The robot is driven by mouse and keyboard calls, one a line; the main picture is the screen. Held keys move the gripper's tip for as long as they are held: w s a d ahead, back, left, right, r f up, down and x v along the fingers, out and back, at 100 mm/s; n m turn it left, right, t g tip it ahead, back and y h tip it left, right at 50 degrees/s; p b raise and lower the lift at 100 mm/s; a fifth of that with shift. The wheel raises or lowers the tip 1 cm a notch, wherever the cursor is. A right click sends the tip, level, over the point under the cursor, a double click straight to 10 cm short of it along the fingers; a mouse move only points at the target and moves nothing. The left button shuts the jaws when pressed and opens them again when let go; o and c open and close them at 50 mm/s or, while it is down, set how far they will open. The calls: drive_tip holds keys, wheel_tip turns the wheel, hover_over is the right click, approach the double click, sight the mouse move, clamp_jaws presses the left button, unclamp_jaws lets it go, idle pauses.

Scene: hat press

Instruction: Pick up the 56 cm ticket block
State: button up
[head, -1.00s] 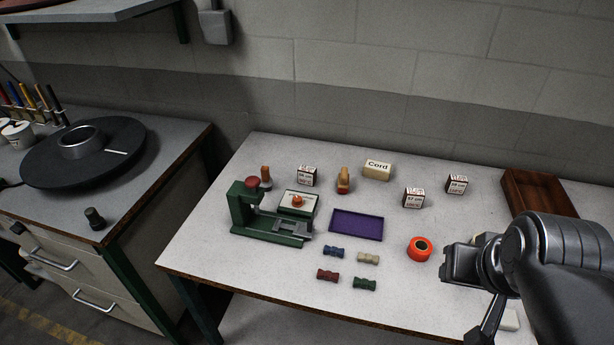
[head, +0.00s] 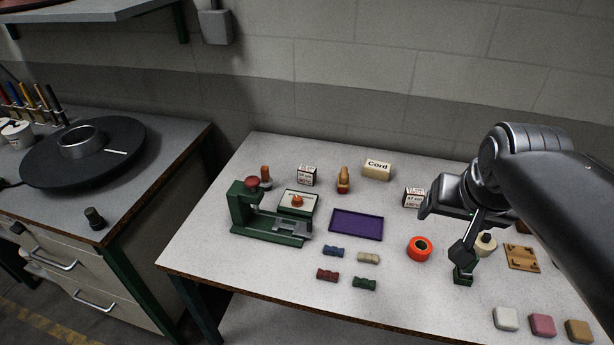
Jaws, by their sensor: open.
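Small white ticket blocks with dark, printed faces stand on the bench. One (head: 307,176) is at the back left, its small print reading something like 56 or 58 cm. Another (head: 411,196), which seems to read 57 cm, stands right of centre, just left of my wrist and partly covered by it. A third block at the back right is hidden behind my arm now. My gripper (head: 466,252) is open, pointing down over the right part of the bench, in front and to the right of the 57 cm block. Nothing shows between its fingers.
A green press (head: 270,222), purple tray (head: 357,224), orange tape roll (head: 419,248) and Cord box (head: 376,169) stand on the bench. Several small coloured pieces (head: 334,252) lie in front. A green item (head: 464,276) is close below my gripper. Soap-like blocks (head: 542,325) line the front right.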

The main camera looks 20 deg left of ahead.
drive_tip(key=w+a, duration=0.6)
drive_tip(key=w, duration=0.6)
approach(307, 169)
drive_tip(key=f, duration=0.2)
drive_tip(key=shift+m+g+h, duration=0.3)
drive_tip(key=shift+g, duration=0.1)
drive_tip(key=x, duration=0.5)
drive_tip(key=shift+w+f, duration=0.1)
drive_tip(key=shift+w, duration=0.25)
drive_tip(key=shift+w+a+x, duration=0.1)
drive_tip(key=shift+w+x, duration=0.05)
drive_tip(key=shift+x, duration=1.15)
drive_tip(key=shift+w+a+x, duration=0.1)
drive_tip(key=shift+w+x, duration=0.1)
drive_tip(key=shift+x, duration=1.1)
drive_tip(key=shift+c, duration=0.3)
